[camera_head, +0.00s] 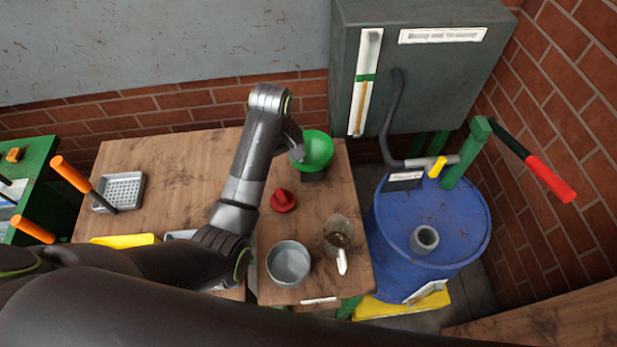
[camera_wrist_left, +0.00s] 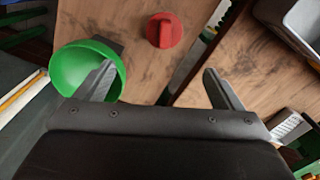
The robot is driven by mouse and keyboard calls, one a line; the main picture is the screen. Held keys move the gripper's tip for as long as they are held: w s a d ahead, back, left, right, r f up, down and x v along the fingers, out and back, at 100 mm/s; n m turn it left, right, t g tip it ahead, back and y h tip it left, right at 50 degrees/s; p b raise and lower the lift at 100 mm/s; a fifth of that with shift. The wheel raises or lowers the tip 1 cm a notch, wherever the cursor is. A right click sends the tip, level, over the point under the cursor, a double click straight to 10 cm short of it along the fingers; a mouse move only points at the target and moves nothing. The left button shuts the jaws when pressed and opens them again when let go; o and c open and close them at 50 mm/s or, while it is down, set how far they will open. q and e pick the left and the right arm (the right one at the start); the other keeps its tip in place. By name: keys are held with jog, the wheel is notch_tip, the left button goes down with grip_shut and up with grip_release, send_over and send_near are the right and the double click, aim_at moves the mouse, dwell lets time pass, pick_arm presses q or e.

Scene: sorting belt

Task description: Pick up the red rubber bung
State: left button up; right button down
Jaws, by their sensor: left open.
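The red rubber bung (camera_head: 283,200) stands on the wooden table, right of my left forearm in the head view. It also shows in the left wrist view (camera_wrist_left: 164,30), at the top middle, with a raised ridge across its top. My left gripper (camera_wrist_left: 165,80) is open and empty, its fingers spread wide. The bung lies beyond the fingertips, apart from them. One finger overlaps the green funnel (camera_wrist_left: 75,75) in the wrist view; I cannot tell if they touch. In the head view my left gripper (camera_head: 297,151) is beside the green funnel (camera_head: 316,149). My right gripper is not in view.
A grey bowl (camera_head: 288,263) and a glass jar (camera_head: 338,236) stand nearer me on the same table. A blue drum (camera_head: 455,225) stands to the right, under a grey cabinet (camera_head: 430,90). A gap separates two tabletops. A perforated grey tray (camera_head: 122,191) lies left.

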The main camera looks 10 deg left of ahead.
pick_arm(q)
jog(key=b, duration=0.6)
send_over(281, 195)
notch_tip(281, 195, down, 5)
notch_tip(281, 195, down, 3)
jog(key=shift+f+p, duration=0.15)
jog(key=shift+p, duration=0.75)
notch_tip(281, 195, down, 2)
jog(key=shift+a+f, duration=0.1)
jog(key=shift+a, duration=0.05)
jog(key=shift+f, duration=0.75)
notch_tip(281, 195, down, 4)
jog(key=shift+r+p, duration=0.1)
jog(key=shift+p, duration=0.4)
jog(key=shift+f, duration=0.45)
jog(key=c, duration=1.1)
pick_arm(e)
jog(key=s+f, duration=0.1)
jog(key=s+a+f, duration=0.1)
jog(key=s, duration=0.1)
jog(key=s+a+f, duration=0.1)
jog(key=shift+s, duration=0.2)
pick_arm(q)
jog(key=shift+r, duration=0.15)
jog(key=shift+c, duration=0.2)
